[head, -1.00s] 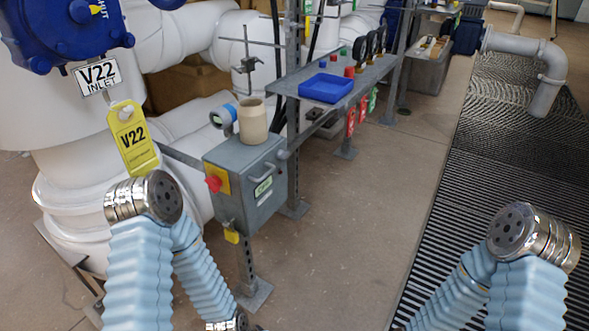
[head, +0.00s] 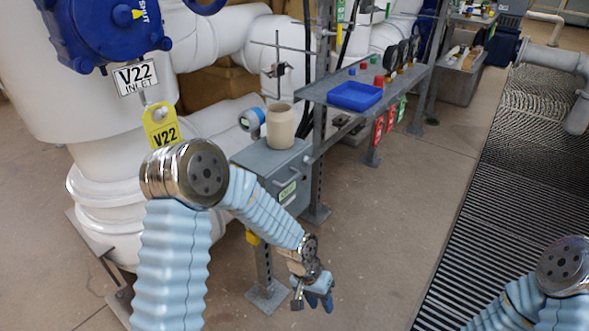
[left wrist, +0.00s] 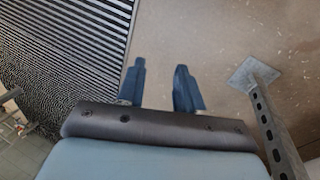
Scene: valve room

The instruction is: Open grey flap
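The grey box (head: 262,160) on a post has a grey flap (head: 297,180) on its front with a green-marked label and a small handle. The flap looks closed; my left arm hides the box's lower left part. My left gripper (head: 316,299) is below and in front of the box, pointing down and apart from it. In the left wrist view the two blue fingers (left wrist: 160,88) stand apart with bare floor between them. My right gripper is outside the head view; only part of my right arm shows at the lower right.
A beige cup (head: 281,126) stands on the box. A blue tray (head: 355,96) sits on the shelf behind. The box's post (left wrist: 277,128) is close to the right of the left fingers. Floor is clear between the post and the grating (head: 500,190).

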